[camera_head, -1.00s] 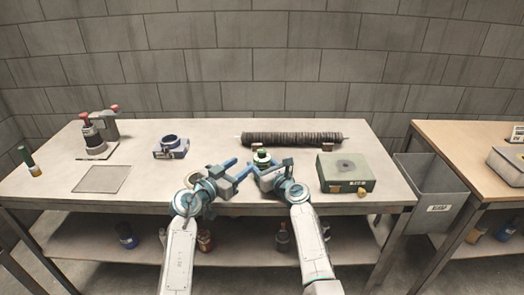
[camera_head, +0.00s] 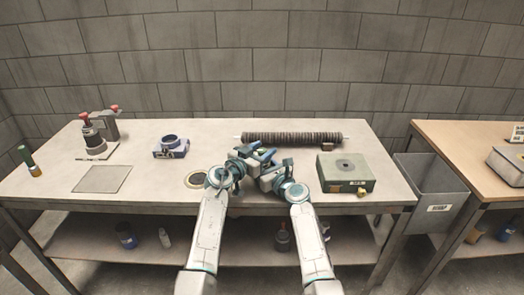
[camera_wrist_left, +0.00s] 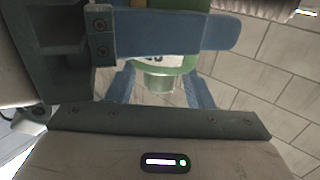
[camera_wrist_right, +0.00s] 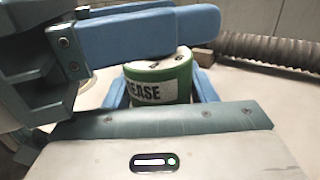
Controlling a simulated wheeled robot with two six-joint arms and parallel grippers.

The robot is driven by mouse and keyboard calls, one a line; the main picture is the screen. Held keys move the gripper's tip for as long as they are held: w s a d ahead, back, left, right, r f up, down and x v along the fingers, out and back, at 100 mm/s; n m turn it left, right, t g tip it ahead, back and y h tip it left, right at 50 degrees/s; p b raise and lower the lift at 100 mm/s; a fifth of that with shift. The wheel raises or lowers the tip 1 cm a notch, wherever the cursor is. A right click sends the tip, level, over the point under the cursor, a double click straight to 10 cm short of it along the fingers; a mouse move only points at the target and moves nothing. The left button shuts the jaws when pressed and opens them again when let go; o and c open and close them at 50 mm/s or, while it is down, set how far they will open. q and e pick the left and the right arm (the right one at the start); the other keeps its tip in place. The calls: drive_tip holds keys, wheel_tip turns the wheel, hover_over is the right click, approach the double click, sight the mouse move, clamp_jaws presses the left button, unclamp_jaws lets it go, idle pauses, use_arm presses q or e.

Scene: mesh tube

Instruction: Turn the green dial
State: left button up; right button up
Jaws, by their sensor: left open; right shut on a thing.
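A green and white can (camera_wrist_right: 158,85) with a label reading "EASE" stands out in the right wrist view. My right gripper (camera_head: 262,168) is shut on it, with one blue finger on each side. In the left wrist view a pale green round part (camera_wrist_left: 158,82) shows between the left fingers, beside a green band; contact is unclear. I cannot tell whether this part is the dial. In the head view the grippers hide the can.
A dark ribbed tube (camera_head: 292,138) lies behind the grippers. A green box (camera_head: 361,172) stands to the right, and a blue-grey fixture (camera_head: 170,148) and a red-knobbed device (camera_head: 97,134) to the left.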

use_arm(q)
drive_tip(key=c, duration=1)
drive_tip(key=shift+n+t+y, duration=0.7)
drive_tip(key=shift+n+y, duration=0.1)
drive_tip(key=shift+y, duration=0.3)
drive_tip(key=o, duration=1)
drive_tip(key=v, duration=1.2)
drive_tip(key=shift+f, duration=0.1)
